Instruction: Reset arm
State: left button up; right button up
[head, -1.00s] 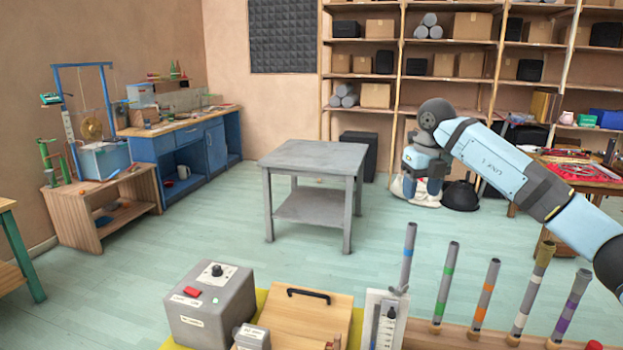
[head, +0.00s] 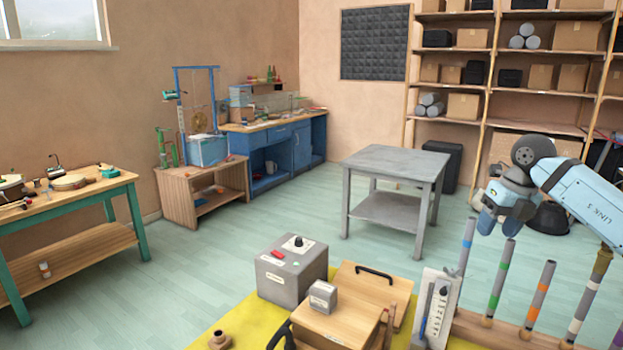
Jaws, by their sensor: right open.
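My right arm, pale blue with dark joints, comes in from the right edge in the head view. It bends at a dark round joint, and my right gripper (head: 500,226) hangs down below it. The gripper is in front of the shelving, right of the grey table and above the row of coloured tubes. It looks empty, but its fingers are small and partly merged with the wrist. My left gripper is out of view.
In front stand a grey control box (head: 291,275), a wooden box (head: 338,323) with black handles, and banded tubes (head: 501,278) in a wooden rack. A grey table (head: 395,164) stands behind. A green-legged workbench (head: 85,194) is at left. The floor between is clear.

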jog(key=a+f+n+y, duration=0.1)
jog(key=a+f+y, duration=0.2)
jog(key=a+f, duration=0.4)
jog(key=s+a+f+m+t+y+p, duration=0.1)
jog(key=s+a+f+y+p, duration=0.1)
jog(key=s+a+y, duration=0.4)
jog(key=s+a+f+m+y+p, duration=0.1)
jog(key=a+m+y, duration=0.15)
jog(key=a, duration=0.55)
jog(key=s+a+f+m+t+y+p, duration=0.1)
jog(key=s+a+f+y+p, duration=0.1)
jog(key=s+a+y, duration=0.3)
jog(key=s+d+f+m+t+h+p, duration=0.2)
jog(key=s+f+m+h, duration=0.5)
jog(key=m, duration=0.8)
jog(key=s+d+f+m+t+h+p, duration=0.3)
jog(key=s+d+f+m+t+h, duration=0.2)
jog(key=s+f+m, duration=0.9)
jog(key=s+m+h, duration=0.1)
jog(key=s+h, duration=0.1)
jog(key=h, duration=0.1)
jog(key=shift+s+t, duration=0.25)
jog(key=shift+t, duration=0.05)
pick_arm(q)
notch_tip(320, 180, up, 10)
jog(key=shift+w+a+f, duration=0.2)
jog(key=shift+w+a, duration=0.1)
pick_arm(e)
jog(key=shift+f, duration=0.1)
jog(key=shift+c, duration=0.4)
